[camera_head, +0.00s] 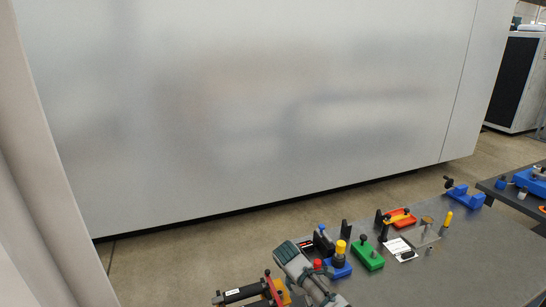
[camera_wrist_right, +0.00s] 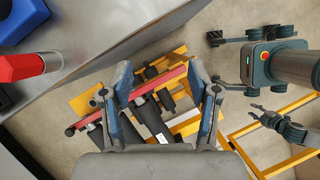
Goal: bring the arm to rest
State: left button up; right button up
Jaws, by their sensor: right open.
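My right gripper (camera_wrist_right: 161,66) is open in the right wrist view, with its two blue-grey fingers wide apart and nothing between them. Beyond the fingers, apparently lower down, are black cylinders and a red bar (camera_wrist_right: 85,123) on yellow framework. A grey arm part, apparently mine, shows at the bottom of the head view (camera_head: 297,266), beside the table's near left edge. A small dark gripper (camera_wrist_right: 275,122), apparently my left one, shows at the right of the wrist view.
The grey table (camera_head: 470,265) holds a green block (camera_head: 367,258), a blue block with a yellow knob (camera_head: 341,250) and a red-orange tray (camera_head: 402,219). A blue fixture (camera_head: 464,196) stands at its far corner. A large pale panel (camera_head: 270,100) fills the background.

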jog(key=s+a+f+y, duration=0.2)
jog(key=s+a+f, duration=0.3)
jog(key=f, duration=0.4)
jog(key=s+a+f+y, duration=0.2)
jog(key=s+a+f, duration=0.2)
jog(key=s+f, duration=0.3)
jog(key=s+f+m+y, duration=0.3)
jog(key=s+f+m, duration=0.3)
jog(key=s, duration=0.4)
jog(key=s+d+r+m+t+h, duration=0.3)
jog(key=s+d+m, duration=0.6)
jog(key=s+d, duration=1)
jog(key=s+f, duration=0.2)
jog(key=f, duration=1.3)
jog(key=s+a+f+y, duration=0.1)
jog(key=s+f, duration=0.2)
jog(key=f, duration=1.1)
jog(key=shift+a+f, duration=0.15)
jog(key=shift+f, duration=0.2)
jog(key=shift+s+g, duration=0.1)
jog(key=shift+g, duration=0.2)
